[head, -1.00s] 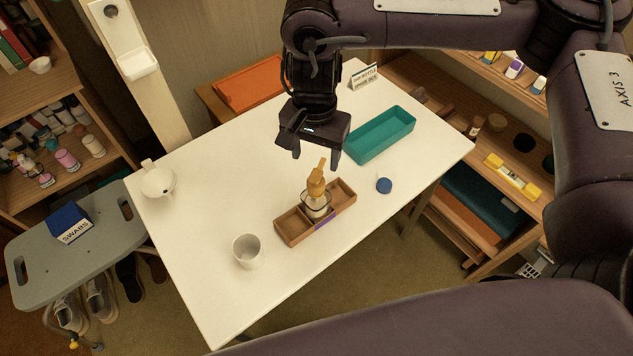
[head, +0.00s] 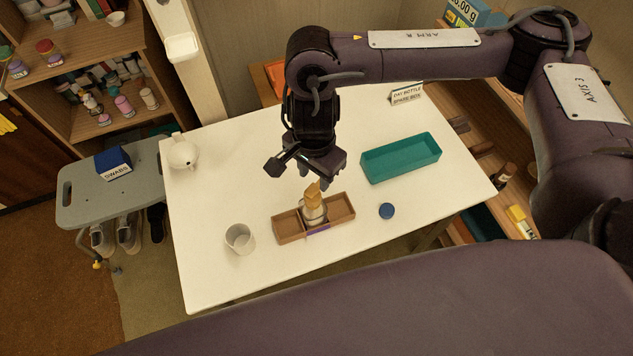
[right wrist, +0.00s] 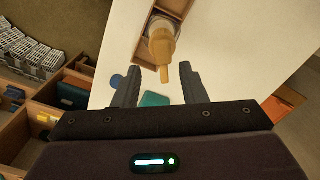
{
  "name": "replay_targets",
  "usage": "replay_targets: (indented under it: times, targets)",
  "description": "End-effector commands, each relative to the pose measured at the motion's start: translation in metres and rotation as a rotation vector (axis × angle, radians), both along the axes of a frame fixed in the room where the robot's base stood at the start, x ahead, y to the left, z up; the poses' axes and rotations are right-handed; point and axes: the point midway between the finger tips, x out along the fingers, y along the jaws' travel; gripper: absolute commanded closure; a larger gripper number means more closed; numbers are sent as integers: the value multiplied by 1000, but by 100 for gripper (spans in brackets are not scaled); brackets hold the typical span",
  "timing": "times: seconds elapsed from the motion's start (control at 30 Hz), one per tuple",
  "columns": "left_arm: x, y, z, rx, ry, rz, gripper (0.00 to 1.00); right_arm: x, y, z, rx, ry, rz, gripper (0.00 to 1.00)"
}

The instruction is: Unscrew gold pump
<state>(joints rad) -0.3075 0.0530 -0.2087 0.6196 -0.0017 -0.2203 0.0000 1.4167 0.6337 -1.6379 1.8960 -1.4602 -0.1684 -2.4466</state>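The gold pump (head: 313,192) tops a clear bottle (head: 314,215) standing upright in a wooden divided tray (head: 341,207) on the white table. In the right wrist view the gold pump (right wrist: 162,47) has its spout pointing down toward the space between the fingertips. My right gripper (head: 299,176) is open and empty, just above and behind the pump, apart from it. Its two fingers (right wrist: 158,78) are spread wide in the right wrist view. The pump's lower collar is hard to make out. My left gripper is not in view.
A teal tray (head: 401,158) lies behind right, with a blue cap (head: 387,211) in front of it. A white cup (head: 239,239) stands left of the wooden tray. A white jug-like vessel (head: 183,153) is at the table's far left. The front right tabletop is clear.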

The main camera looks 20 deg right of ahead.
Motion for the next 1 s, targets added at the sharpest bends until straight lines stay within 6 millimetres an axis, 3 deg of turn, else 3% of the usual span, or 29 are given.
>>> replay_targets:
  times: [0.43, 0.8, 1.0]
  targets:
    - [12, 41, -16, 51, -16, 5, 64, -1, 0, -21, 1, 1, -7, 62]
    - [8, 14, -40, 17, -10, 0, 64, -1, 1, -51, 0, 0, -5, 62]
    - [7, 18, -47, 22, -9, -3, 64, -1, 1, -64, 0, 1, -5, 62]
